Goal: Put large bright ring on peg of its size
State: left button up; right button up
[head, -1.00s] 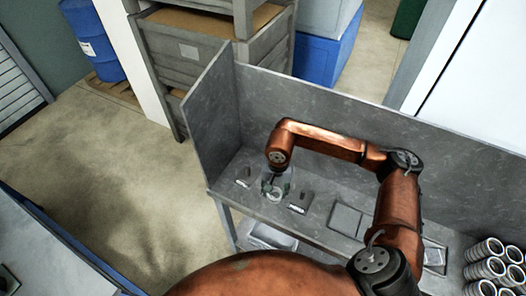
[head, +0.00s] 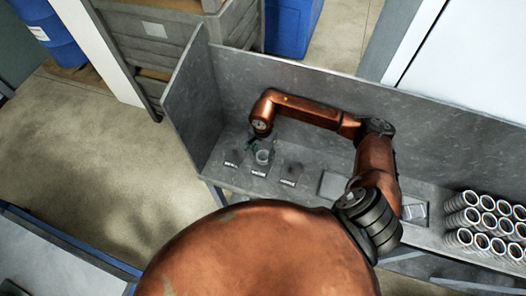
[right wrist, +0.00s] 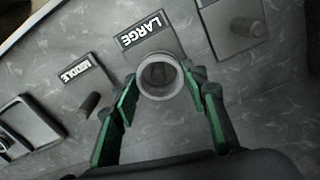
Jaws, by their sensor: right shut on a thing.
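The large bright ring (right wrist: 142,84) is between the green-padded fingertips of my right gripper (right wrist: 163,80). In the right wrist view it is in front of the plate marked LARGE (right wrist: 152,31), with a grey round shape, seemingly the peg, inside its opening. I cannot tell how far down around the peg it is. In the head view the ring (head: 263,157) looks pale and upright at the middle station, below my right gripper (head: 261,146). The MIDDLE peg (right wrist: 89,103) and another peg (right wrist: 247,26) are bare. My left gripper is out of view.
A grey bench (head: 325,158) has a back wall and left side wall close to my arm. Several stacked rings (head: 485,225) stand at the right. A flat grey tray (head: 333,186) lies right of the pegs. A small tray (head: 414,211) lies farther right.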

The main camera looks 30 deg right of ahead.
aim_at(263, 157)
jog(key=shift+f, duration=0.95)
pick_arm(q)
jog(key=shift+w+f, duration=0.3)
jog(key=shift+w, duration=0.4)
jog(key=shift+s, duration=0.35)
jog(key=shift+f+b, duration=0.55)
jog(key=shift+b, duration=0.2)
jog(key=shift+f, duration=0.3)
pick_arm(e)
jog(key=shift+s, duration=0.1)
pick_arm(q)
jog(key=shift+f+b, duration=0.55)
jog(key=shift+b, duration=0.3)
pick_arm(e)
jog(key=shift+f, duration=0.6)
jog(key=o, duration=1)
